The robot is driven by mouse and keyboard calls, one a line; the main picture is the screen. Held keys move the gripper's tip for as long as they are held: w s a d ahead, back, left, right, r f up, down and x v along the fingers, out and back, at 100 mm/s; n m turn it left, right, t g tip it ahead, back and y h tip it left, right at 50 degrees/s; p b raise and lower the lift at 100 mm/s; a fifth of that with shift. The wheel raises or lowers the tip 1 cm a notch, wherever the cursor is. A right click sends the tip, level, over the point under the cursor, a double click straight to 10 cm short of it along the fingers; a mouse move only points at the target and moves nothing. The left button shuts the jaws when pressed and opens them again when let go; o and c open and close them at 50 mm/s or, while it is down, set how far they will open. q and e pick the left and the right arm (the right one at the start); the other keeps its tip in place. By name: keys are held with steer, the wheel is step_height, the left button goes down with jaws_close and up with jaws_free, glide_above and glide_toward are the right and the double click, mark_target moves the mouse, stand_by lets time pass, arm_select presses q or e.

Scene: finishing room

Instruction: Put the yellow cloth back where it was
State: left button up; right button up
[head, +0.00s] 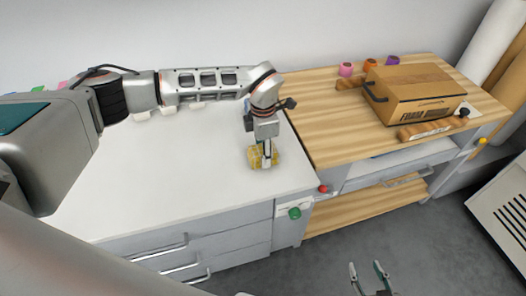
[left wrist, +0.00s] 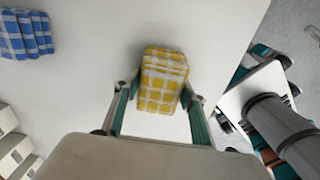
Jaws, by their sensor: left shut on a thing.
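The yellow checked cloth (head: 256,159) is at the right part of the white counter (head: 180,190) in the head view. My left gripper (head: 267,155) points down over it and is shut on it. In the left wrist view the folded yellow cloth (left wrist: 163,80) sits between the two fingers of my left gripper (left wrist: 160,105). I cannot tell whether the cloth touches the counter. My right gripper (head: 370,274) is at the bottom of the head view, over the floor, with its fingers apart and nothing between them.
A folded blue checked cloth (left wrist: 25,35) lies on the counter in the left wrist view. A wooden bench (head: 325,135) adjoins the counter at the right and carries a cardboard box (head: 415,92) and small coloured rolls (head: 346,69). The counter's front left is clear.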

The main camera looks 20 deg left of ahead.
arm_select(q)
steer(key=o, duration=1.2)
steer(key=shift+f, duration=0.1)
steer(key=shift+c, duration=0.2)
step_height(320, 180, up, 11)
steer(key=shift+r+b, duration=0.15)
steer(key=shift+b, duration=0.3)
steer(key=shift+r, duration=0.55)
